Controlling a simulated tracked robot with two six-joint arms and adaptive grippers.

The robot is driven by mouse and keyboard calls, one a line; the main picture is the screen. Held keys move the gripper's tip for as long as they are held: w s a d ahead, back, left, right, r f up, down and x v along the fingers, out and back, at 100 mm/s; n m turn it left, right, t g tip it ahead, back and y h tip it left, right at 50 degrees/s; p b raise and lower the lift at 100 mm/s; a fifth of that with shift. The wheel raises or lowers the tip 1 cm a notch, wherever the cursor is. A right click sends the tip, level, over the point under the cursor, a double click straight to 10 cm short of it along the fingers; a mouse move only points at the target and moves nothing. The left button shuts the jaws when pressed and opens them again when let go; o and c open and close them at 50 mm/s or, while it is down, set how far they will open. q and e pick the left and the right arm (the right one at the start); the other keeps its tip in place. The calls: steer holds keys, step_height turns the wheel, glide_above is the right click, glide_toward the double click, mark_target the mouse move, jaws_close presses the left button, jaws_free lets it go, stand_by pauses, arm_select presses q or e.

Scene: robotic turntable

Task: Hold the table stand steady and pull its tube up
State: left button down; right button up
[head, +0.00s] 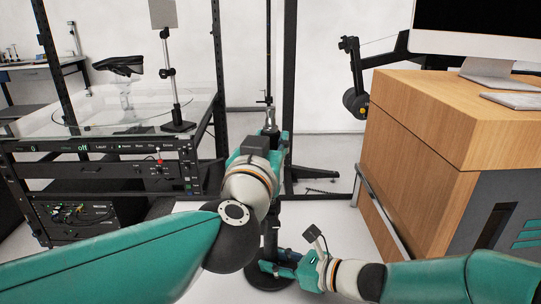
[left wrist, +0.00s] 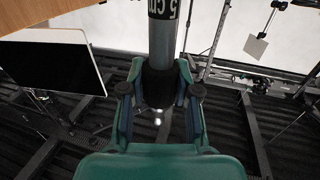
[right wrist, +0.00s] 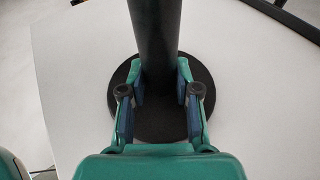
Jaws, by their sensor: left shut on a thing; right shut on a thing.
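The table stand is a black upright column (right wrist: 155,35) on a round black base (right wrist: 162,128), seen in the right wrist view. In the head view its base (head: 262,282) is on the pale floor, partly hidden by my arms. My right gripper (right wrist: 160,92) is shut on the column just above the base. A grey tube (left wrist: 163,45) with a black printed band shows in the left wrist view, above a black section of the stand. My left gripper (left wrist: 159,88) is shut on that black section, higher up. In the head view my left gripper (head: 268,134) mostly hides the stand.
A wooden cabinet (head: 410,150) with a monitor stands at the right. A black rack (head: 115,170) with electronics and a clear round platform (head: 105,108) stands at the left. Black frame posts rise behind the stand. Pale floor (head: 325,215) is clear between stand and cabinet.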

arm_select(q)
steer(key=shift+r, duration=0.2)
steer(key=c, duration=1)
jaws_free()
steer(key=shift+o, duration=1)
steer(key=shift+f, duration=0.15)
steer(key=shift+s, duration=0.15)
steer(key=v, duration=1.1)
steer(key=shift+s, duration=0.35)
steer(key=shift+a+f, duration=0.1)
